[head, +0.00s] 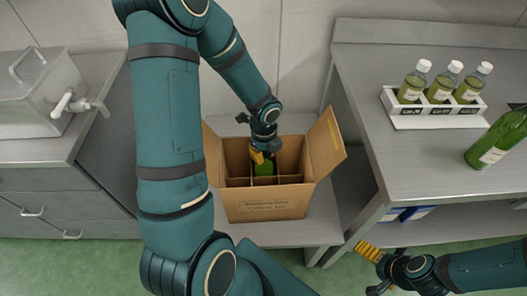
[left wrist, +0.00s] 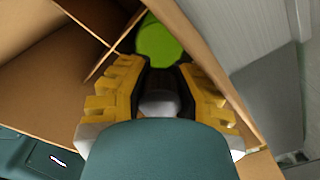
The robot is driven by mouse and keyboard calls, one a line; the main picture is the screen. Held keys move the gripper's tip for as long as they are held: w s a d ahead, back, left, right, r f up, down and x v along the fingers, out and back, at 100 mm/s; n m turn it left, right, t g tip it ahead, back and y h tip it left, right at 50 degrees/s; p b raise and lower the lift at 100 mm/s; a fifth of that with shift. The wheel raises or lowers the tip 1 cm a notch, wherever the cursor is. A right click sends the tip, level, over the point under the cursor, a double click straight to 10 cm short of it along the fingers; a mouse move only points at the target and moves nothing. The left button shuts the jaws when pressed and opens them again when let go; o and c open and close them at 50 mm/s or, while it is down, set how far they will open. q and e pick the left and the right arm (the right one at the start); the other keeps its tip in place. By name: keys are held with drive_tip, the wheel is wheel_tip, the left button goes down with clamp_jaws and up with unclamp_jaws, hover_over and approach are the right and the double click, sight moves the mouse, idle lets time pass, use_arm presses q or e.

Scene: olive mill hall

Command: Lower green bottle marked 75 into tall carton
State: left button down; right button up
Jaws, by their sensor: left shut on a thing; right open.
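The tall carton (head: 265,205) stands open on a low metal bench, its flaps spread and dividers inside. A green bottle (head: 264,169) is inside it, with only its upper part showing; its label and lower end are hidden. My left gripper (head: 262,155) points down at the carton's opening and is shut on this bottle's top. In the left wrist view the bottle (left wrist: 160,42) shows green beyond the yellow fingers, beside the cardboard dividers and wall. I cannot read any 75. My right gripper (head: 371,269) is open and empty at the lower right, apart from the carton.
Another large green bottle (head: 497,141) with a pale label stands on the right bench (head: 430,175). A white rack (head: 437,121) there holds three small capped bottles. A steel tank (head: 45,95) with a tap stands at left. The carton's right flap (head: 326,143) sticks up.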

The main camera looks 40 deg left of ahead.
use_arm(q)
drive_tip(key=c, duration=0.8)
unclamp_jaws()
wheel_tip(320, 180, up, 12)
drive_tip(key=shift+s, duration=0.1)
